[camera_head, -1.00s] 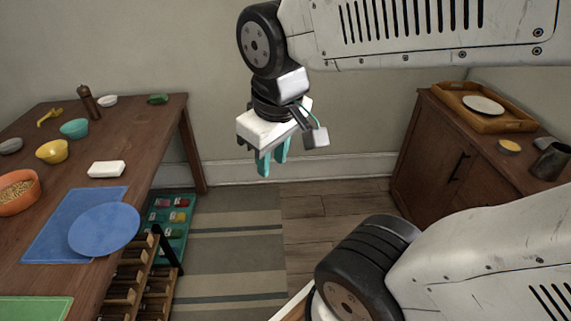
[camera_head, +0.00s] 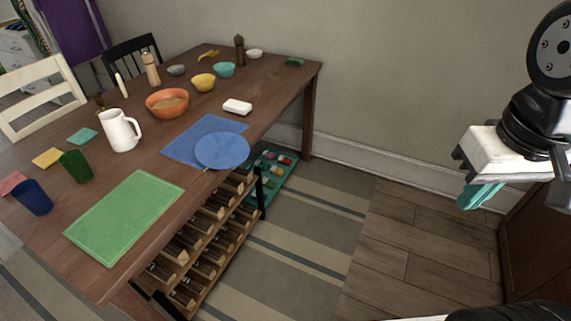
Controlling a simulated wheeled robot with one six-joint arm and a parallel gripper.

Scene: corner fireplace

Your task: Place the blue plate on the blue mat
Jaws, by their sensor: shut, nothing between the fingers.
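The blue plate (camera_head: 222,150) lies on the right part of the blue mat (camera_head: 180,150), on the wooden table. Its right side reaches past the mat toward the table's edge. My gripper (camera_head: 480,196), with teal fingers, is shut and empty. It is in the air at the right of the picture, well away from the plate and the table. Part of the mat is hidden under the plate.
A green mat (camera_head: 125,215) lies at the near end of the table (camera_head: 120,277). A white pitcher (camera_head: 122,131), an orange bowl (camera_head: 167,103) and a white block (camera_head: 237,106) stand around the blue mat. A wooden rack (camera_head: 205,240) is below the table. The floor (camera_head: 405,245) between table and gripper is clear.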

